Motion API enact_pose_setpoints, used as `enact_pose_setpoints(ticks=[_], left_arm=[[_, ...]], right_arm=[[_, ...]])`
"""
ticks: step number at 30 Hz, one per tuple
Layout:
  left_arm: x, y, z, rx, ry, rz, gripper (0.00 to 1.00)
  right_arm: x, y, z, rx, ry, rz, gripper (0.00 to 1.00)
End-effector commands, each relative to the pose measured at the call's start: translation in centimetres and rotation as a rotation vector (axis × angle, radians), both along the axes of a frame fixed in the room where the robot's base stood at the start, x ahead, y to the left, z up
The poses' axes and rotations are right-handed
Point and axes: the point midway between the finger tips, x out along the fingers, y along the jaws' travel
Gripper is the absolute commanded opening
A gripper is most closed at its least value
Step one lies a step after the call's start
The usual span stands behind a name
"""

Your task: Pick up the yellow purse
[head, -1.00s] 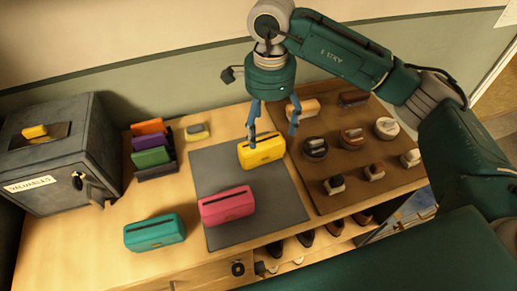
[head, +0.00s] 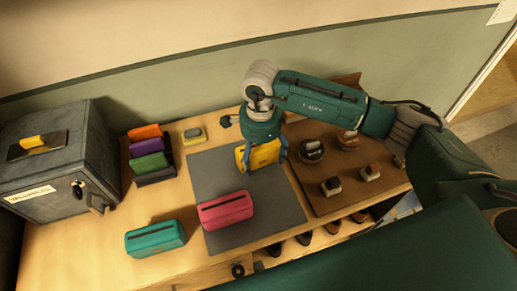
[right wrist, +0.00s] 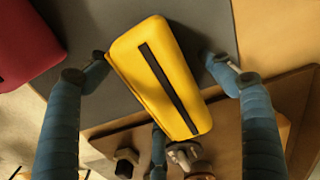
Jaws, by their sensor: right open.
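The yellow purse (head: 262,155) lies on the grey mat, near its right edge, with a dark slot along its top. My right gripper (head: 264,157) is low over it and open. In the right wrist view the purse (right wrist: 160,75) sits tilted between the spread blue fingers of the gripper (right wrist: 154,60), one finger on each side and another at its lower end. Gaps show beside the side fingers. In the head view the gripper hides part of the purse's top. My left gripper is not in view.
A pink purse (head: 225,210) lies on the grey mat (head: 205,170), and a teal purse (head: 155,238) on the wood left of it. A brown board (head: 310,200) with several brushes and tins is at right. A grey valuables box (head: 60,150) stands at left.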

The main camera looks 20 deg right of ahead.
Motion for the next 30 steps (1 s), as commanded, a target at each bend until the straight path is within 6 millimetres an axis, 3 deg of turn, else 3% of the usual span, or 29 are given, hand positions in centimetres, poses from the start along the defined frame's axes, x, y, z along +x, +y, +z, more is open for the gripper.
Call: enact_pose_setpoints(ticks=[9,17,30], left_arm=[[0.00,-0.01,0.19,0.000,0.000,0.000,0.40],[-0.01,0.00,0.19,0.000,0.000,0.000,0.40],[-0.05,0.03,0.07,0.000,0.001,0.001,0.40]], right_arm=[[0.00,0.03,-0.78,0.001,0.000,0.002,0.80],[0.01,0.03,-0.74,0.001,-0.001,0.001,0.28],[0.09,0.05,-0.43,0.002,-0.003,0.001,0.27]])
